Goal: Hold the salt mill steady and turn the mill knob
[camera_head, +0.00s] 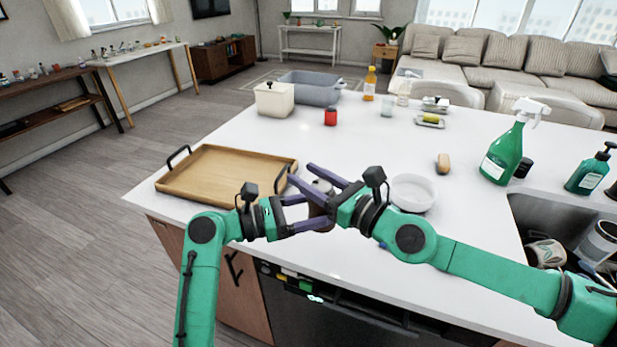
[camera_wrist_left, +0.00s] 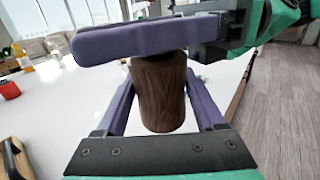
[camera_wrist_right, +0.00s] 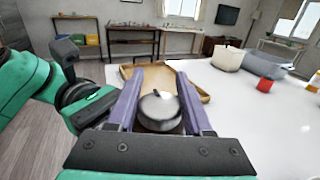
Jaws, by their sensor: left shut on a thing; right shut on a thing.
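The salt mill stands upright near the counter's front edge, partly hidden by both grippers in the head view (camera_head: 318,203). Its dark wooden body (camera_wrist_left: 160,92) is between the fingers of my left gripper (camera_head: 312,212), which is shut on it. Its round metal mill knob (camera_wrist_right: 160,111) is on top, between the fingers of my right gripper (camera_head: 318,184), which is shut on it. In the left wrist view, a right-gripper finger crosses above the wooden body and hides the knob.
A wooden tray (camera_head: 215,174) with dark handles lies left of the mill. A white bowl (camera_head: 413,193) stands close to its right, near my right arm. A red can (camera_head: 330,117), white canister (camera_head: 274,98) and green spray bottle (camera_head: 502,155) stand farther off. The sink (camera_head: 530,212) is at right.

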